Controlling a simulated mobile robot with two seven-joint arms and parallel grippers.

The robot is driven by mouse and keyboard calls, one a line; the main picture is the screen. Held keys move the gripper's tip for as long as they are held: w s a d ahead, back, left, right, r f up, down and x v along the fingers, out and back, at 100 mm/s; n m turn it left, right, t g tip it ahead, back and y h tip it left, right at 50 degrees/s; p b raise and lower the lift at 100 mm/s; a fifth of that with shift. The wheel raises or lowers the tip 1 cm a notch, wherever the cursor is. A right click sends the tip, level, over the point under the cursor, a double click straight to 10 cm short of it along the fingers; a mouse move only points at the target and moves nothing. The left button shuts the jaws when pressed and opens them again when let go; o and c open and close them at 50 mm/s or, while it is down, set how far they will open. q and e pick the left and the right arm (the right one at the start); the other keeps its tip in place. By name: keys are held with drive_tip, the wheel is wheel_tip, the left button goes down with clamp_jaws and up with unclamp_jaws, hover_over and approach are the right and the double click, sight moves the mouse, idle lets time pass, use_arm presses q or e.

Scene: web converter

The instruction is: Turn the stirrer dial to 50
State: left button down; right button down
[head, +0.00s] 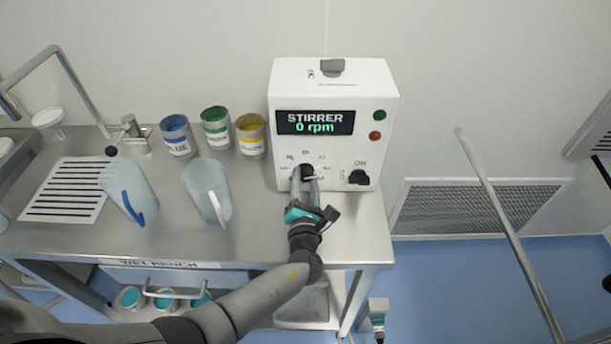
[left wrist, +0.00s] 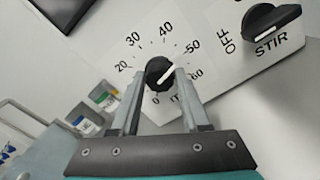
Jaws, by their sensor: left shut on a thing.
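The stirrer box (head: 335,85) is white and stands at the right end of the steel bench. Its display (head: 316,122) reads STIRRER 0 rpm. My left gripper (head: 306,177) is shut on the black stirrer dial (head: 307,170) at the front of the box. In the left wrist view the dial (left wrist: 159,72) sits between the two fingertips (left wrist: 156,80).
Blue, green and yellow labelled pots (head: 215,130) stand left of the box. Two translucent jugs (head: 205,185) stand in front of them. Floor shows right of the bench.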

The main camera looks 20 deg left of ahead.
use_arm(q)
drive_tip(key=shift+r+m+p, duration=0.1)
drive_tip(key=shift+m+p, duration=0.3)
drive_tip(key=shift+m, duration=0.7)
drive_tip(key=shift+c, duration=1.9)
unclamp_jaws()
drive_tip(key=v, duration=1.5)
drive_tip(key=shift+s+p, duration=0.15)
drive_tip(key=shift+p, duration=0.2)
